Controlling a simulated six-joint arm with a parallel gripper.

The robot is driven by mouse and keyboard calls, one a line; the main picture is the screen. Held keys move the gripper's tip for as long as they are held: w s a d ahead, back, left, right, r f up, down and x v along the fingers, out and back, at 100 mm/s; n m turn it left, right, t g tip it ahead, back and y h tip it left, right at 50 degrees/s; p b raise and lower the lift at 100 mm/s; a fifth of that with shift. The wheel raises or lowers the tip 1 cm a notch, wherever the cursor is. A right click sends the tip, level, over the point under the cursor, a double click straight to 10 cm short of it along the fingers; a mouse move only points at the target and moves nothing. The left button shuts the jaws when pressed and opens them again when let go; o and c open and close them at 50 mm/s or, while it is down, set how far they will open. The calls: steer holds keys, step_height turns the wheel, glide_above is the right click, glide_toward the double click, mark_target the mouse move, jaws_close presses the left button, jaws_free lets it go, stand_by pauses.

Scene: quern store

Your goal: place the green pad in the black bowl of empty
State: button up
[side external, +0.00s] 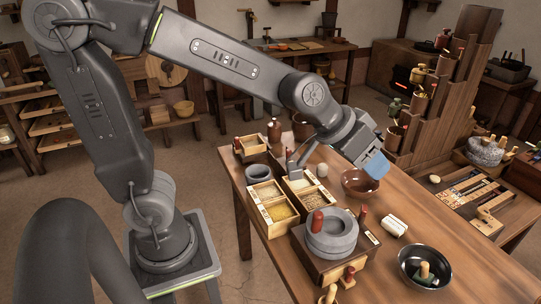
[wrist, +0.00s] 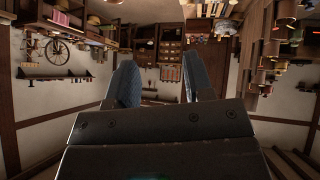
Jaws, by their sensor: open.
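A black bowl (side external: 403,262) stands near the front right of the wooden table. A small green piece (side external: 424,269) sits inside the bowl, with a tan peg-like piece beside it. It looks like the green pad, but it is too small to be sure. My gripper (side external: 374,163), with blue fingers, is above the table over the far side of a brown bowl, well apart from the black bowl. In the wrist view the fingers (wrist: 162,82) are spread with nothing seen between them. That view faces the room and shows neither the pad nor the black bowl.
A brown bowl (side external: 358,184) lies below my gripper. A grey quern (side external: 332,238) on a wooden box, grain boxes (side external: 268,206) and white rolls (side external: 394,226) occupy the table. A tall stepped wooden stand (side external: 440,110) rises at right.

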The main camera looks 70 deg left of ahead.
steer(key=s+a+g+y, duration=0.1)
steer(key=s+a, duration=0.3)
steer(key=s, duration=0.4)
steer(key=s+a+g+y, duration=0.1)
steer(key=s+a+y, duration=0.1)
steer(key=s+a, duration=0.3)
steer(key=s, duration=0.3)
steer(key=shift+f+n+g, duration=0.3)
steer(key=shift+o, duration=0.6)
